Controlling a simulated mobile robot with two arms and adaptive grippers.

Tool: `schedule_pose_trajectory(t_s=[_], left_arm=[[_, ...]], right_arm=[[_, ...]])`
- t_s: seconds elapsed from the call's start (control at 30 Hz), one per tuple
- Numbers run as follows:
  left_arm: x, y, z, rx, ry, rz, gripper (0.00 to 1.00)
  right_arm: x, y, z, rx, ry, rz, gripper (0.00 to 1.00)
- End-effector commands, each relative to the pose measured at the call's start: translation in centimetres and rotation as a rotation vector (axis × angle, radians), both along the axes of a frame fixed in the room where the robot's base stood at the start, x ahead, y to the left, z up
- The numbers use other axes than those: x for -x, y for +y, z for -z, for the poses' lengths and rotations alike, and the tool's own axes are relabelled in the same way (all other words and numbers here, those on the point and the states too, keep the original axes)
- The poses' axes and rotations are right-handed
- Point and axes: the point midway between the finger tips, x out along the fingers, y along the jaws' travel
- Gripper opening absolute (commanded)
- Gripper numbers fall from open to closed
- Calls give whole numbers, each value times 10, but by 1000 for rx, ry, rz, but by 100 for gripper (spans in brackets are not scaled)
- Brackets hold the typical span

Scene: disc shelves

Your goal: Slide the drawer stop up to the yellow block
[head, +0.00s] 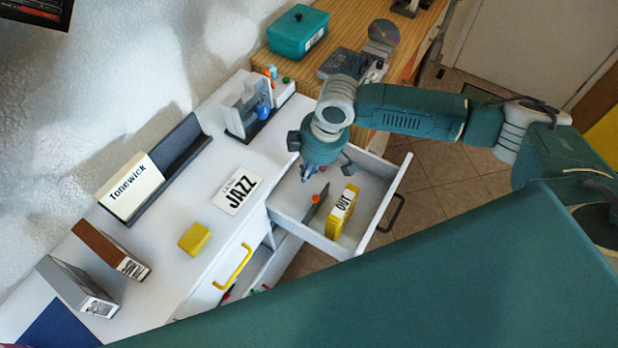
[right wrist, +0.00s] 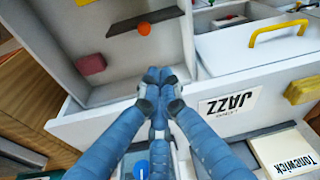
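The drawer stop, a dark upright plate (head: 315,205) with an orange knob (head: 316,198), stands across the open white drawer (head: 372,222). Its plate (right wrist: 160,17) and knob (right wrist: 144,29) also show in the right wrist view. My right gripper (head: 305,176) is above the drawer's cabinet-side part, apart from the knob. Its fingertips (right wrist: 158,76) are together and empty. My left gripper is not in view.
A pinkish-red block (right wrist: 90,64) lies in the drawer. A second yellow block (head: 195,239) and a "JAZZ" card (head: 236,190) lie on the white top. The drawer's walls surround the stop. A teal box (head: 297,31) stands on the wooden surface behind.

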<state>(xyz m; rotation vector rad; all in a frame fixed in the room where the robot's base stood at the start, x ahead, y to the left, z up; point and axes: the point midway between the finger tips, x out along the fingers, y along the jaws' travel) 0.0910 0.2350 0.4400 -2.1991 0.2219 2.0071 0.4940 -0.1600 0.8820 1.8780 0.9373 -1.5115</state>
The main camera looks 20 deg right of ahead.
Motion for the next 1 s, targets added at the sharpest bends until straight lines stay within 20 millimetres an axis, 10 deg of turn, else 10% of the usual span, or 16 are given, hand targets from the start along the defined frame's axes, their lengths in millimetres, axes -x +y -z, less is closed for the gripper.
schedule_pose_trajectory(t_s=[0.33,0.77,1.0], left_arm=[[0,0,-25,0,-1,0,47],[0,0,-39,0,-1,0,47],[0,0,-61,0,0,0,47]], right_arm=[[-6,13,19,-89,-75,-7,0],[-23,36,100,-86,-75,-5,0],[-3,8,96,-86,-75,-4,0]])
